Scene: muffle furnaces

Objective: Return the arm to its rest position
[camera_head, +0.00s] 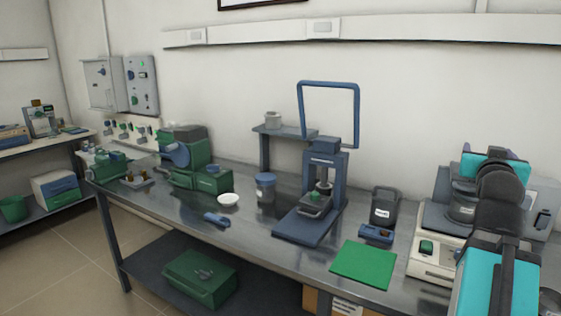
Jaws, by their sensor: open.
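My arm (497,270) shows at the right edge, with cyan and dark grey links. It rises from the bottom right corner over the right end of the metal bench (270,240). Its dark joints and a cyan part beyond them stand in front of grey equipment there. My gripper does not show; it is hidden behind the arm or outside the picture, so I cannot see its fingers or whether anything is near them.
A blue press (325,180), a green machine (188,160), a lidded jar (265,188), a white dish (228,199) and a dark container (384,206) stand on the bench. A green mat (364,263) lies flat, bare, left of a cream device (432,258) beside my arm.

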